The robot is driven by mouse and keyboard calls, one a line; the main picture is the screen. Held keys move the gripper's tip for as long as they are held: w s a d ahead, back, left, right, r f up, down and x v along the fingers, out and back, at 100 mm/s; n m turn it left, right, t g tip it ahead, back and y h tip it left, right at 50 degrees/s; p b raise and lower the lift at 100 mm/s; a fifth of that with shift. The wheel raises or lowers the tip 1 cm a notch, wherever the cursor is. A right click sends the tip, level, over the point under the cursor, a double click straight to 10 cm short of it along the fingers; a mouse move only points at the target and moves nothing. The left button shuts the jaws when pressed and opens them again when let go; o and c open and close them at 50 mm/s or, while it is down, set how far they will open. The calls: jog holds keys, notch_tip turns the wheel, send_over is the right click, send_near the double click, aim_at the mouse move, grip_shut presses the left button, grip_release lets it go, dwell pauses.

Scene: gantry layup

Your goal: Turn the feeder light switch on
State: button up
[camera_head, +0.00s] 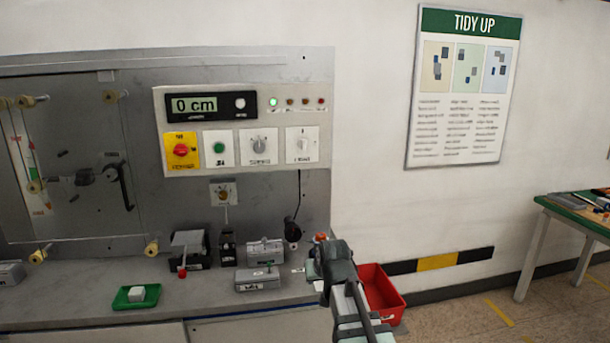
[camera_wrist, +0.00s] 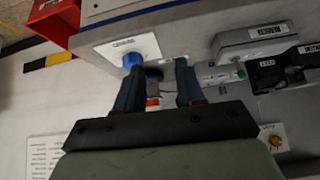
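A white switch plate (camera_head: 302,145) with a small toggle or rocker is at the right end of the control panel in the head view. Its label is too small to read, and whether the switch is on or off cannot be told. My gripper (camera_head: 322,264) is low at the right end of the bench, well below and apart from the panel. In the wrist view my gripper (camera_wrist: 158,70) has its two fingers spread, with nothing clearly held between them.
The panel also has a yellow plate with a red button (camera_head: 181,149), a green button (camera_head: 219,148), a rotary knob (camera_head: 259,143) and a display reading 0 cm (camera_head: 194,105). Small fixtures and a green tray (camera_head: 122,302) stand on the bench. A red bin (camera_head: 382,285) is at right.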

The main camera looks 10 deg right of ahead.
jog(key=w+r+t, duration=0.2)
jog(key=r+t, duration=0.1)
jog(key=r, duration=0.8)
jog(key=w+r+t, duration=0.2)
jog(key=r, duration=1)
jog(key=t, duration=0.5)
send_near(304, 144)
jog(key=w, duration=0.8)
jog(key=shift+w+f, duration=0.1)
jog(key=shift+f, duration=0.1)
jog(key=shift+c, duration=0.2)
grip_shut()
